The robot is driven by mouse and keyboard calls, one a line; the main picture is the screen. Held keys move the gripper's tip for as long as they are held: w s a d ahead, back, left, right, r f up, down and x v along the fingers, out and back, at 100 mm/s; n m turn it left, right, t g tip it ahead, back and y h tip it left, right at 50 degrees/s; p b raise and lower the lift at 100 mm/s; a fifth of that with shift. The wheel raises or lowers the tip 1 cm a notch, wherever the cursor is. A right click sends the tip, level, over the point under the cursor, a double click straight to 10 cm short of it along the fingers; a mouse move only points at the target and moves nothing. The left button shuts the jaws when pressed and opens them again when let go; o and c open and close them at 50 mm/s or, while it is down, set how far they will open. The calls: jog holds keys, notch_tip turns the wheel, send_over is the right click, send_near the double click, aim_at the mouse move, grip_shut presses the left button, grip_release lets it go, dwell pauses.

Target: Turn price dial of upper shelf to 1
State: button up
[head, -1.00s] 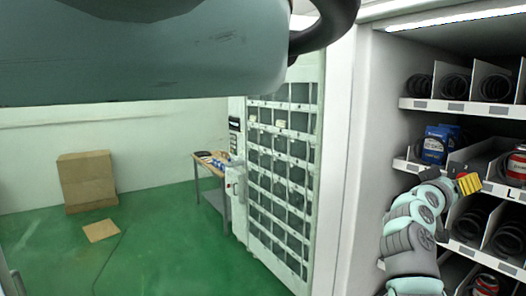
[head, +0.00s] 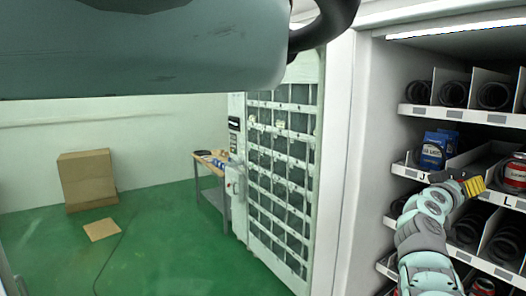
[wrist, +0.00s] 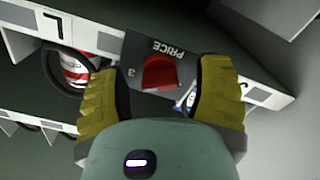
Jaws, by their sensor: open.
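In the wrist view a red price dial (wrist: 160,73) sits on a dark panel marked PRICE (wrist: 168,48), seen upside down. A small digit shows beside the dial; I cannot read its setting for sure. My gripper (wrist: 165,95) is open, with its yellow fingers to either side of the dial; I cannot tell whether they touch it. In the head view my gripper (head: 473,186) is at the front edge of the shelf (head: 408,171) with labels J and L. The dial is hidden there.
A blue box (head: 434,150) and a red can (head: 516,172) stand on this shelf, either side of my gripper. A shelf with black coils (head: 454,94) lies above, and more coils lie below. The cabinet's side wall (head: 374,140) is at left.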

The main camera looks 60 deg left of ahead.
jog(key=shift+c, duration=0.2)
grip_shut()
dwell(0.3)
